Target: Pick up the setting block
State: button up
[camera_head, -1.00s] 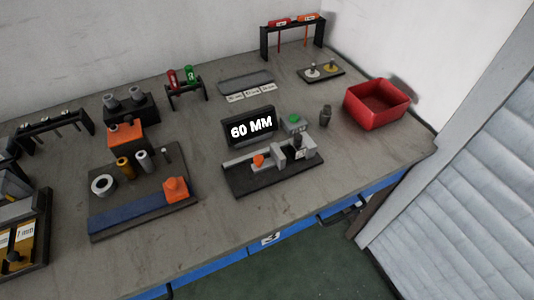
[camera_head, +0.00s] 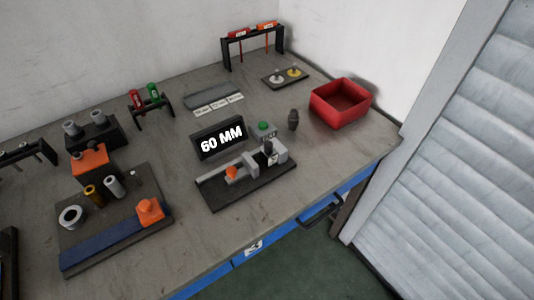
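No part is clearly marked as the setting block, and I cannot tell which one it is. A dark fixture (camera_head: 225,202) with a grey rail stands near the front middle of the table. It carries an orange knob (camera_head: 232,173), upright grey blocks (camera_head: 251,167) and a black-topped part (camera_head: 268,147). Behind it stands a black display (camera_head: 221,138) reading "60 MM". A grey flat tray (camera_head: 212,93) with several white labels lies behind the display; its labels are too small to read. My gripper is not in view.
A red bin (camera_head: 340,106) stands at the right, with a small dark cylinder (camera_head: 293,120) left of it. A board (camera_head: 95,225) with a blue strip and several parts lies at front left. A black rack (camera_head: 252,48) stands at the back. Table is clear in front of the bin.

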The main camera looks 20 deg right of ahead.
aim_at(268, 155)
jog(key=i+j+z, duration=0.1)
jog(key=z, duration=0.25)
jog(key=i+j+z, duration=0.1)
jog(key=z, duration=0.25)
jog(key=j+z, duration=0.35)
jog(key=i+l, duration=0.05)
